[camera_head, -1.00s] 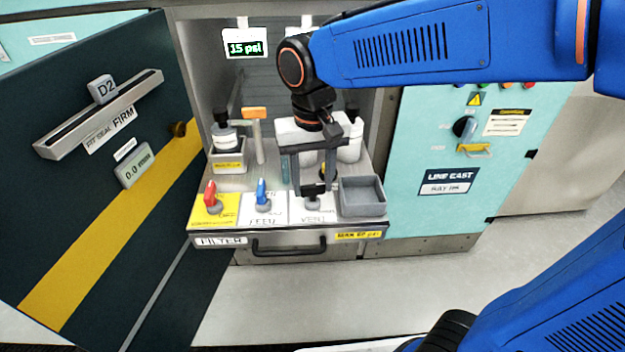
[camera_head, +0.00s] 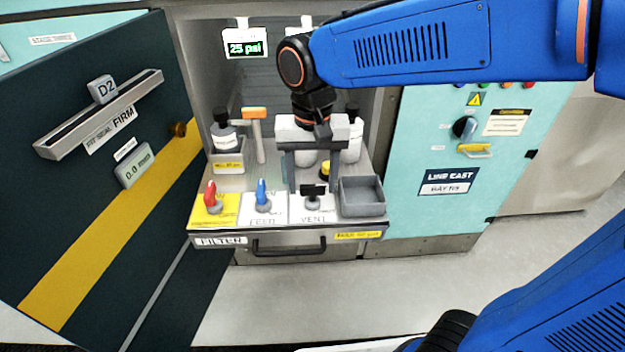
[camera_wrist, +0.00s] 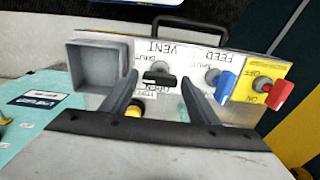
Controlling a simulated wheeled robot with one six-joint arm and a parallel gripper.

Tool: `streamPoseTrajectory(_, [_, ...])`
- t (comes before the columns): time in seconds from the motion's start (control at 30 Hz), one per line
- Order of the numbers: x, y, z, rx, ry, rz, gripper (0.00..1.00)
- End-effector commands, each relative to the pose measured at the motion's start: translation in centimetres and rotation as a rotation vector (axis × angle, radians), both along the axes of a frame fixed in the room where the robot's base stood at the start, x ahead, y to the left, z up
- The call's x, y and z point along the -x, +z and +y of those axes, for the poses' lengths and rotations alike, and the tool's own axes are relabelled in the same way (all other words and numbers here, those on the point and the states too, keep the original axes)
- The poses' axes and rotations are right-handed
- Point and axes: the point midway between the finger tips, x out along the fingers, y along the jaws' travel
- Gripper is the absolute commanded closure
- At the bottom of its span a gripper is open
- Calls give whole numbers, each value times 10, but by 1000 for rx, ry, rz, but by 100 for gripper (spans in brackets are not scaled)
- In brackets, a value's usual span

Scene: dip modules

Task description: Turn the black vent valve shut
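The black vent valve (camera_head: 314,190) stands on the white VENT plate (camera_head: 318,217) at the front of the drawer panel. In the wrist view its black handle (camera_wrist: 159,79) lies crosswise in the picture, close to the SHUT and OPEN lettering; which mark it points at I cannot tell. My gripper (camera_head: 311,189) is above and behind the valve, fingers down. In the wrist view the fingers are spread, one on each side of the handle, with gaps and no contact visible. My gripper is empty.
A blue feed valve (camera_head: 262,190) and a red filter valve (camera_head: 211,193) stand to the left. A grey open bin (camera_head: 362,209) is close on the right. Bottles and an orange-topped hammer (camera_head: 256,125) stand behind. A display (camera_head: 244,46) reads 25 psi.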

Motion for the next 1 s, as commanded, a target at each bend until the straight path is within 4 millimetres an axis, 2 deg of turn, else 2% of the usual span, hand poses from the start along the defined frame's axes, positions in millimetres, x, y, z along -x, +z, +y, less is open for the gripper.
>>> streamPoseTrajectory(0.33, [0,0,0,0,1,1,38])
streamPoseTrajectory(0.47, [0,9,0,0,1,0,38])
streamPoseTrajectory(0.57, [0,24,0,-1,1,-1,38])
streamPoseTrajectory(1.0, [0,111,0,-2,1,-2,38])
